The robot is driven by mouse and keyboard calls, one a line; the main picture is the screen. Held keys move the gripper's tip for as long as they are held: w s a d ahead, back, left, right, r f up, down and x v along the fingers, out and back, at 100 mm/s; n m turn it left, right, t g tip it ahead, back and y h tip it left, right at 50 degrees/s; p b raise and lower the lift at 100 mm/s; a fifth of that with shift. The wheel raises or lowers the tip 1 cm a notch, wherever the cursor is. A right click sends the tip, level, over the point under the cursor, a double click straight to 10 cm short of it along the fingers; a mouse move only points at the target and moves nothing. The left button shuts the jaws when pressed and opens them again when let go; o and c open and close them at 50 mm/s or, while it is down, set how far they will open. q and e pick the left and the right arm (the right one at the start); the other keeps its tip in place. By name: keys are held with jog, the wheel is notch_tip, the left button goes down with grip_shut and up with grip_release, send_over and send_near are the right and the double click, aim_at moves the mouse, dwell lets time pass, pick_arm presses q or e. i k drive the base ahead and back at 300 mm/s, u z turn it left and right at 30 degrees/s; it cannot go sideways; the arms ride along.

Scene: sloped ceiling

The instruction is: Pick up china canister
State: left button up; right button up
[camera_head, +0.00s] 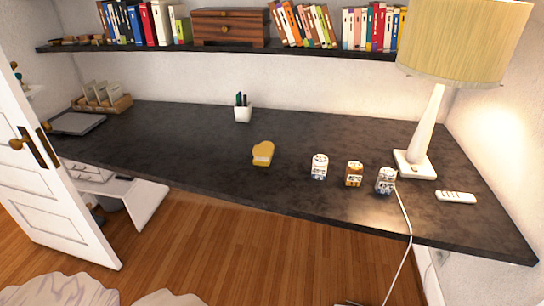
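Three small patterned canisters stand upright in a row near the front edge of the dark desk (190,150), right of its middle. The left one (320,167) is white with dark markings. The middle one (354,174) is brown and white. The right one (386,181) is white with blue-grey markings, close to the lamp. All look like decorated china; I cannot tell which one the task names. Neither of my grippers is in view, and nothing touches the canisters.
A yellow bread-shaped object (263,153) lies left of the canisters. A tall lamp (415,163) stands behind the right one. A white remote (456,197) lies to the right. A white cord hangs over the front edge. An open door (60,210) stands at left.

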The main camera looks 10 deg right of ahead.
aim_at(321, 162)
jog(key=u, duration=0.1)
jog(key=i, duration=0.85)
jog(key=z, duration=0.3)
